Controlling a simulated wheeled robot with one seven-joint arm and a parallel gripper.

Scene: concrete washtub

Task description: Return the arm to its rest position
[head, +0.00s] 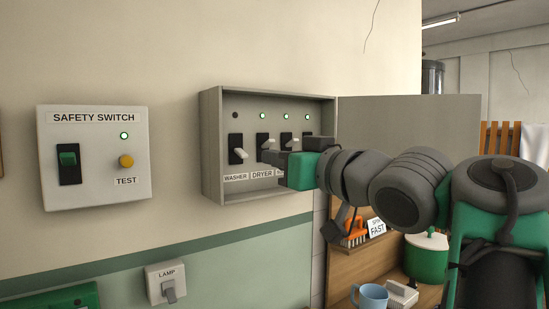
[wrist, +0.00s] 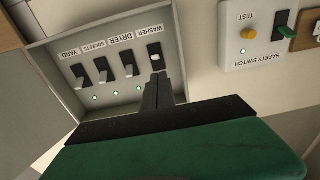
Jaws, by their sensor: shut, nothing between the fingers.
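My gripper (wrist: 159,84) is shut and empty, its fingers together just in front of the open breaker box, near the washer switch in the wrist view. In the head view my gripper (head: 282,161) is in front of the right part of the box. The box (head: 211,140) holds a row of labelled switches. The washer switch (head: 238,154) has its lever lower than the dryer switch (head: 268,143), and the lamp above it is dark. The other lamps are green. My arm stretches in from the right. I cannot tell whether the fingertips touch anything.
The box door (head: 410,122) stands open to the right, behind my arm. A safety switch panel (head: 95,150) is on the wall at left. A lamp switch (head: 166,283) is below. A blue mug (head: 371,297) and green pot (head: 426,258) stand below my arm.

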